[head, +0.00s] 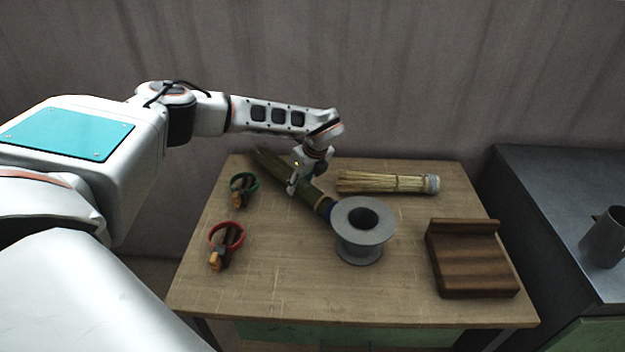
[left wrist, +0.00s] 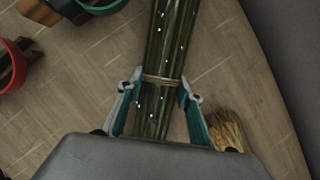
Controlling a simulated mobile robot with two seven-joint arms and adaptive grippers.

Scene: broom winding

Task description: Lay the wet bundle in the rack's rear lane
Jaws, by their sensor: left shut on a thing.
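The wet bundle (head: 273,168) is dark green with pale droplets and a tie band, and has a blue-banded end near the spool. It slants across the left rear of the table. My left gripper (head: 299,184) is shut on its middle; in the left wrist view the fingers (left wrist: 160,92) sit on both sides of the bundle (left wrist: 168,45) near the tie. I cannot tell whether the bundle touches the table. A dark wooden piece (head: 474,268) with a raised back ledge, apparently the rack, stands at the right front. My right gripper is not in view.
A grey spool (head: 361,250) stands mid-table, between bundle and wooden piece. A dry straw bundle (head: 385,183) lies at the rear. Green-handled (head: 243,188) and red-ringed (head: 226,240) tools lie left. A grey mug (head: 603,240) is on the side cabinet. The table's front is clear.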

